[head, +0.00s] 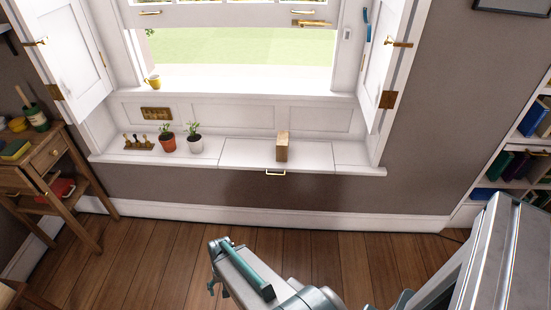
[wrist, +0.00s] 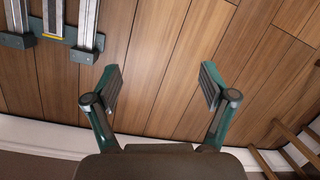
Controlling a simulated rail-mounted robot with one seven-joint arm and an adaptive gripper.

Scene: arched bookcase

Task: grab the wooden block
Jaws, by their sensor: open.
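The wooden block (head: 282,146) stands upright on the white window seat (head: 235,152), right of its middle, in the head view. My gripper (wrist: 161,85) is open and empty in the wrist view, its two fingers apart over the wooden floor. In the head view my arm is at the bottom middle, low in front of the seat and well apart from the block. The block does not show in the wrist view.
Two potted plants (head: 168,141) and a rack with small knobs (head: 139,143) stand left of the block. Open shutters (head: 65,55) flank the window. A yellow mug (head: 154,82) sits on the sill. A wooden desk (head: 50,155) is left, a bookcase (head: 510,165) right.

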